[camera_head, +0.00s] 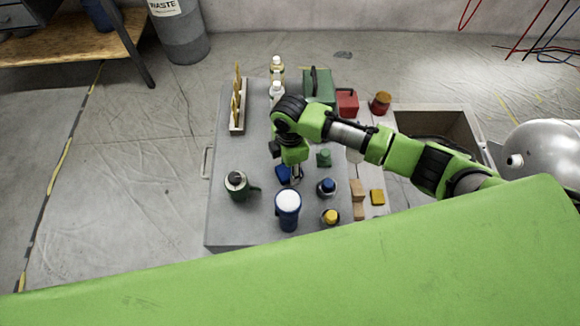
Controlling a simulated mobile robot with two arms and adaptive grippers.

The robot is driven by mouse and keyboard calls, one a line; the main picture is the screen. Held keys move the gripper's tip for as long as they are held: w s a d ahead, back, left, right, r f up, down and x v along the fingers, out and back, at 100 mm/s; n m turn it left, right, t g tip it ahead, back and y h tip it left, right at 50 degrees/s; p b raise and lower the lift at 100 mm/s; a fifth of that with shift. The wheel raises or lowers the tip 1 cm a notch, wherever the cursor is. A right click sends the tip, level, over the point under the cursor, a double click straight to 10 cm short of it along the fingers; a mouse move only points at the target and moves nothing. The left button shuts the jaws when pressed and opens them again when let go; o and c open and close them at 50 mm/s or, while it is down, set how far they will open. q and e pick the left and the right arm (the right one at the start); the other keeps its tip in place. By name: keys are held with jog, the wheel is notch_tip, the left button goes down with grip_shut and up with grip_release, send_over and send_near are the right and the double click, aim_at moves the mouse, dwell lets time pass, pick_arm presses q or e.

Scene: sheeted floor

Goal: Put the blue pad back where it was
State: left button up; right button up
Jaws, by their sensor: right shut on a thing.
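The blue pad (283,174) shows as a small blue patch on the grey table (225,215), partly hidden under my right arm's wrist and behind the blue cup. My right gripper (296,174) points down at it and is shut on it. The fingers are small and partly hidden, so I cannot tell whether the pad touches the tabletop. My left gripper is not in view.
Close by stand a blue white-topped cup (288,208), a dark green mug (238,185), a blue-topped item (327,187), a yellow-topped item (330,217) and a green piece (324,158). Bottles, a rack (238,118) and a green box (319,88) stand farther back.

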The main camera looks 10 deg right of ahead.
jog(key=shift+f, duration=0.15)
jog(key=o, duration=1)
notch_tip(320, 180, up, 12)
jog(key=shift+r+b, duration=0.2)
jog(key=shift+b, duration=0.1)
